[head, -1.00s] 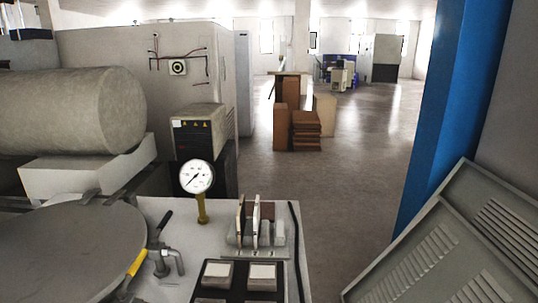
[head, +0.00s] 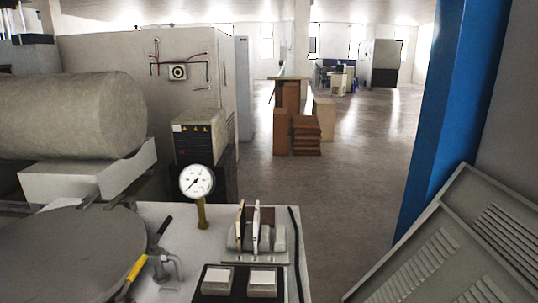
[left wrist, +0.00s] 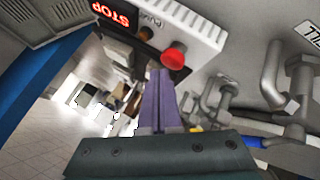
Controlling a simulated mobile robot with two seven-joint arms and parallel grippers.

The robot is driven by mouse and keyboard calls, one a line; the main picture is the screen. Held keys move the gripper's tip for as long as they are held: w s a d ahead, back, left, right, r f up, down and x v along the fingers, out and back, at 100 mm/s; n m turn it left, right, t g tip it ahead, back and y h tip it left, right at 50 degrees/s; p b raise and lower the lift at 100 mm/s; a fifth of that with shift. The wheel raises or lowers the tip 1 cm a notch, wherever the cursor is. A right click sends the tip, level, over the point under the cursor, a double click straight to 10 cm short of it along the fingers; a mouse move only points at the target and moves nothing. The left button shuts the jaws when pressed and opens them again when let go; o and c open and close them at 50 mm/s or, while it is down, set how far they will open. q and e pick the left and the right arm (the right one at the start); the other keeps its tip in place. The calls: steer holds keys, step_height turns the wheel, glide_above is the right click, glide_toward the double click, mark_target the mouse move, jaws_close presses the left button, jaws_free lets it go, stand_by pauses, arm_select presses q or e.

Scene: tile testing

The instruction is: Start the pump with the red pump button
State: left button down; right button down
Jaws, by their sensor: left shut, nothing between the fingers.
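The red pump button (left wrist: 174,57) shows in the left wrist view, a round red knob on the edge of a white panel (left wrist: 196,35). My left gripper (left wrist: 161,74) has its purple fingers shut and empty. In that picture its tips lie just below and left of the button; I cannot tell whether they touch it. A dark STOP sign (left wrist: 115,13) with red letters sits left of the button. The button and both grippers are out of the head view.
In the head view, a pressure gauge (head: 197,182) stands on the white bench (head: 222,215) beside a round lid (head: 75,250) and a yellow-handled valve (head: 137,267). Upright tiles (head: 240,226) stand in a holder. A blue column (head: 447,110) rises at right. Open floor (head: 345,170) lies beyond.

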arm_select(q)
steer(key=shift+f, duration=0.15)
stand_by(0.4)
steer(key=shift+f, duration=0.3)
steer(key=shift+b, duration=0.3)
steer(key=shift+r+p, duration=0.45)
steer(key=shift+p, duration=0.25)
steer(key=shift+r, duration=0.1)
step_height(320, 180, up, 6)
steer(key=p, duration=0.6)
steer(key=shift+p, duration=0.4)
